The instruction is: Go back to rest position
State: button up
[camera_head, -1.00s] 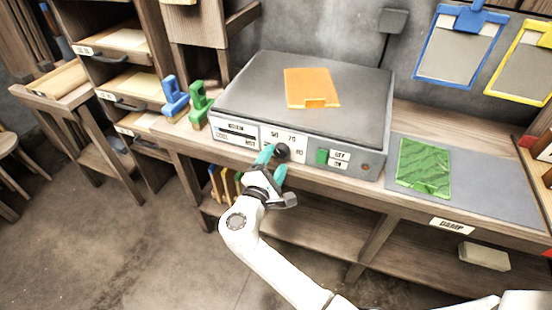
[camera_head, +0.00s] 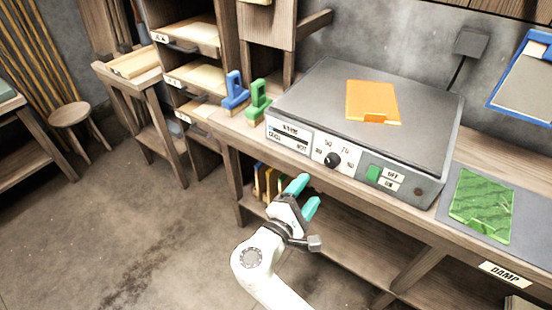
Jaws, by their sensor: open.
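My gripper (camera_head: 304,197) has two teal fingertips that stand apart with nothing between them. It is in front of the bench, below and a little left of the black knob (camera_head: 332,160) on the grey hot plate (camera_head: 311,95), and apart from it. My white arm reaches up from the bottom of the view. The knob sits between the printed numbers on the front panel. A green switch (camera_head: 374,173) is to its right, beside the OFF and ON labels.
An orange mould (camera_head: 372,101) lies on the plate. A green sheet (camera_head: 482,205) lies on the grey mat (camera_head: 522,218). Blue (camera_head: 234,90) and green (camera_head: 257,100) tools stand left of the plate. A stool (camera_head: 72,116) stands far left.

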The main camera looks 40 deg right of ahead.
jog(key=s+d+f+m+g+y+p, duration=0.1)
jog(key=s+d+f+m+g+y, duration=0.1)
jog(key=s+f+m+y, duration=0.3)
jog(key=s+d+f+m+g+y+p, duration=0.1)
jog(key=s+d+f+g+y, duration=0.15)
jog(key=s, duration=0.45)
jog(key=s+a+f+m+y, duration=0.2)
jog(key=s+a+m+y, duration=0.2)
jog(key=s+a+y, duration=0.5)
jog(key=shift+s+g+p, duration=0.35)
jog(key=shift+s+p, duration=0.1)
jog(key=shift+s, duration=0.6)
jog(key=shift+c, duration=0.3)
